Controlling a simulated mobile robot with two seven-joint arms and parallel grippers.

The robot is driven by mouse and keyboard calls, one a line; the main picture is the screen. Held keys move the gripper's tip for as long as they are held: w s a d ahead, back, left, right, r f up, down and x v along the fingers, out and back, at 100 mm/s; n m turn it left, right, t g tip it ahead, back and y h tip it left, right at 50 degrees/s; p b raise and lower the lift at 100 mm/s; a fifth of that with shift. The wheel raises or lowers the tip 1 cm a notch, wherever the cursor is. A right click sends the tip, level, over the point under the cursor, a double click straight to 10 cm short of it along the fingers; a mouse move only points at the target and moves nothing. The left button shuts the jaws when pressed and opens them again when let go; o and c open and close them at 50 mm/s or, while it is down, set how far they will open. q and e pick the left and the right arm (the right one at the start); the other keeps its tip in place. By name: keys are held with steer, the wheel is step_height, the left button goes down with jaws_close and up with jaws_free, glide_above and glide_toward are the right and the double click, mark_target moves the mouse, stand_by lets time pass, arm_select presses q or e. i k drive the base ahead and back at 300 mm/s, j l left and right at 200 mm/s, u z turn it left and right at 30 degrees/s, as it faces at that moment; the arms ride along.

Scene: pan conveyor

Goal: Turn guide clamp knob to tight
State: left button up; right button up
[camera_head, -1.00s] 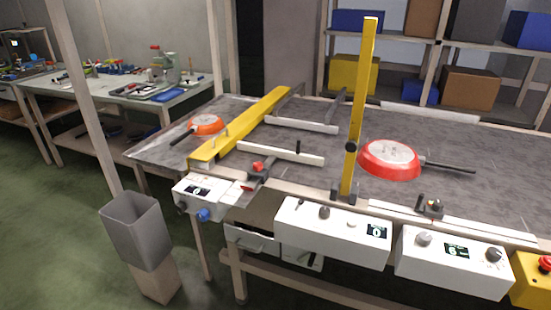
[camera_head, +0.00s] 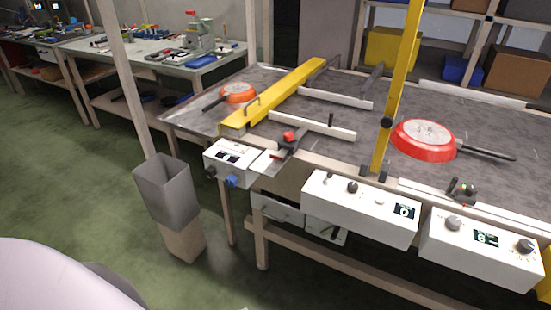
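A clamp with a red knob (camera_head: 289,136) sits at the near edge of the conveyor table, beside a white guide rail (camera_head: 310,124) with a small black post. A second clamp with a black knob (camera_head: 466,188) sits at the near edge further right, by another white rail. I cannot tell how tight either knob is set. An orange pan (camera_head: 237,90) lies at the left end and a red pan (camera_head: 424,137) lies right of the yellow upright post (camera_head: 400,75). Neither of my grippers is in view.
White control boxes (camera_head: 357,210) with knobs and displays hang along the front edge. A yellow beam (camera_head: 275,93) crosses the table.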

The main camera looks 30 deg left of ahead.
mark_target(288, 137)
steer(key=j+z, duration=0.35)
steer(key=j, duration=0.65)
steer(key=j+z, duration=0.35)
steer(key=j, duration=0.6)
steer(key=k, duration=0.05)
